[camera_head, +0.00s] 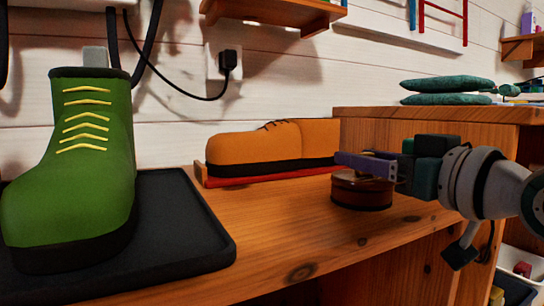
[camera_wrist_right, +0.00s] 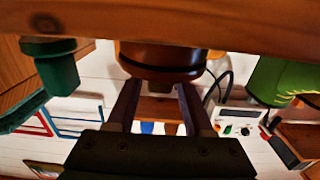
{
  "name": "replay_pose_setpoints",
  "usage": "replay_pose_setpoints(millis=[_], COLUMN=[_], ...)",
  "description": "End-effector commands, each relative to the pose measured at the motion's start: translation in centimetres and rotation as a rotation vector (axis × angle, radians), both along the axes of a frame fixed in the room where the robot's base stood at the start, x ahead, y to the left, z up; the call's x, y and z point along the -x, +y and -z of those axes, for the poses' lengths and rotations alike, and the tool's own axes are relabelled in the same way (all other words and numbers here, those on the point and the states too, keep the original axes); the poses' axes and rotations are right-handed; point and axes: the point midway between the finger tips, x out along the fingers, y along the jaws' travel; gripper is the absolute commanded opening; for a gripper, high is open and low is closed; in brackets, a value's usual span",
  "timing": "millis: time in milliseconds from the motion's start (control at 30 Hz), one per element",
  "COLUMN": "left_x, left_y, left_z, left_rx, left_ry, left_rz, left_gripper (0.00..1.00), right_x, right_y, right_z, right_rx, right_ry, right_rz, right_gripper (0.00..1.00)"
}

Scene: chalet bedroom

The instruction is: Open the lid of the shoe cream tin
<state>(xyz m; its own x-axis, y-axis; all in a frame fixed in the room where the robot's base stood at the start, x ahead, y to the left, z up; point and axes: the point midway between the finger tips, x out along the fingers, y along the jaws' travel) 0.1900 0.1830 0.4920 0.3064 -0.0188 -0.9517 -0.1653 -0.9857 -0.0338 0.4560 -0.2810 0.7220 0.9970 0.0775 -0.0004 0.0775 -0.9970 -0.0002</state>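The shoe cream tin (camera_head: 362,192) is a round, low, dark reddish-brown tin with a dark band, standing on the wooden bench top. Its lid looks closed. My right gripper (camera_head: 352,162) comes in from the right, level, with its purple finger at the height of the tin's top edge. In the right wrist view, which is upside down, the tin (camera_wrist_right: 160,60) is straight ahead of the gripper (camera_wrist_right: 157,88). Whether the fingertips touch the lid I cannot tell. My left gripper is not in view.
A green boot (camera_head: 75,170) stands on a black tray (camera_head: 205,240) at the left. An orange shoe (camera_head: 262,146) sits behind the tin on a red-edged base (camera_head: 275,174). A higher wooden cabinet (camera_head: 440,118) stands behind the gripper. The bench front between tray and tin is clear.

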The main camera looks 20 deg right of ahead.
Motion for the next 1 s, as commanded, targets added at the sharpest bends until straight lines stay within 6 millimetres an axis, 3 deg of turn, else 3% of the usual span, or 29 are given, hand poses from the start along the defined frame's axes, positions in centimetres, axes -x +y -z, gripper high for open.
replay_pose_setpoints(millis=[67,433,1000], left_x=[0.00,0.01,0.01], left_y=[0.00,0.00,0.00], left_z=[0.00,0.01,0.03], left_rx=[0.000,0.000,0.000], left_ry=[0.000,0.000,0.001], left_rz=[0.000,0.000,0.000], left_gripper=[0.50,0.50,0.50], right_x=[0.01,0.02,0.02], right_y=[0.00,-0.01,-0.01], right_z=[0.00,0.01,0.01], right_rx=[0.000,0.000,0.000], right_ry=[0.000,0.000,0.000], right_rz=[0.000,0.000,0.000], right_gripper=[0.41,0.00,0.00])
